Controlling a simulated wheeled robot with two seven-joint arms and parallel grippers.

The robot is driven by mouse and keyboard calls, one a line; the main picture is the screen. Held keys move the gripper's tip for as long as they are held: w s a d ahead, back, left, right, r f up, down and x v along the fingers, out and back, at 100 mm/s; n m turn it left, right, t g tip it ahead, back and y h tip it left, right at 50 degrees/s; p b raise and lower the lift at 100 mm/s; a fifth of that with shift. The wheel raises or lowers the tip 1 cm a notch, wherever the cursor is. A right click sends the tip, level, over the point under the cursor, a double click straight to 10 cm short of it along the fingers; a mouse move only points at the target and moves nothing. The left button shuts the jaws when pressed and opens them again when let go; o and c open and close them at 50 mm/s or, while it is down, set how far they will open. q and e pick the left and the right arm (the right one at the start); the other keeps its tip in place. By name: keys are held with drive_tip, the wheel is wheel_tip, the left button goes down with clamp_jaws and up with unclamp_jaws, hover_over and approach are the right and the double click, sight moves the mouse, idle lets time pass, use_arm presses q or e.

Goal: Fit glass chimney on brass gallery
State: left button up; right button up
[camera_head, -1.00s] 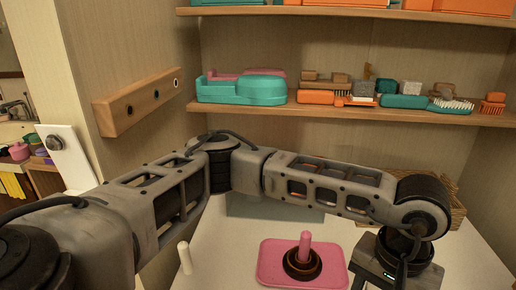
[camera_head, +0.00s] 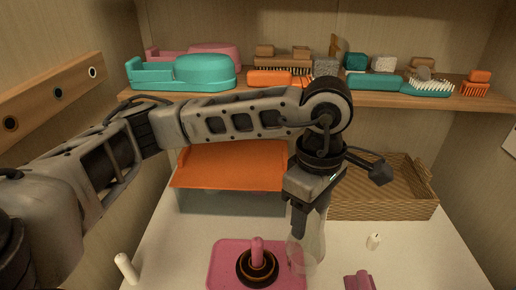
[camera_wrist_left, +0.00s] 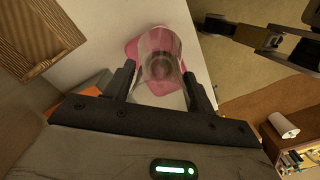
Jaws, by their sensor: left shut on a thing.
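My left gripper (camera_head: 308,222) points down and is shut on the clear glass chimney (camera_head: 312,250). The chimney hangs upright, just right of the dark ringed brass gallery (camera_head: 257,281), and overlaps the edge of the pink tray (camera_head: 222,262). The gallery sits on the tray with a pink peg (camera_head: 257,250) rising from its middle. In the left wrist view the chimney (camera_wrist_left: 160,42) is between my fingers (camera_wrist_left: 160,85), with the pink tray (camera_wrist_left: 132,50) beyond; the gallery is seen only vaguely through glass. What seems my right gripper (camera_wrist_left: 240,30) shows at upper right; its jaws are unclear.
A wicker basket (camera_head: 385,208) and an orange-topped bin (camera_head: 230,165) stand behind the arm. A shelf (camera_head: 440,102) with brushes and teal boxes is above.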

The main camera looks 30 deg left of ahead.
use_arm(q)
drive_tip(key=a+r+n+p, duration=0.1)
drive_tip(key=a+r+n, duration=0.3)
drive_tip(key=n, duration=0.6)
drive_tip(key=s+a+r+n+p, duration=0.1)
drive_tip(key=a+r+n, duration=0.2)
drive_tip(key=n, duration=0.8)
drive_tip(key=a, duration=0.2)
drive_tip(key=shift+s+a+r+p, duration=0.3)
drive_tip(key=shift+a+r+p, duration=0.05)
drive_tip(key=shift+a+r, duration=0.05)
use_arm(e)
drive_tip(key=shift+w+d+r, duration=0.15)
drive_tip(key=shift+r, duration=0.25)
drive_tip(key=shift+w+d+r, duration=0.15)
drive_tip(key=shift+r, duration=0.25)
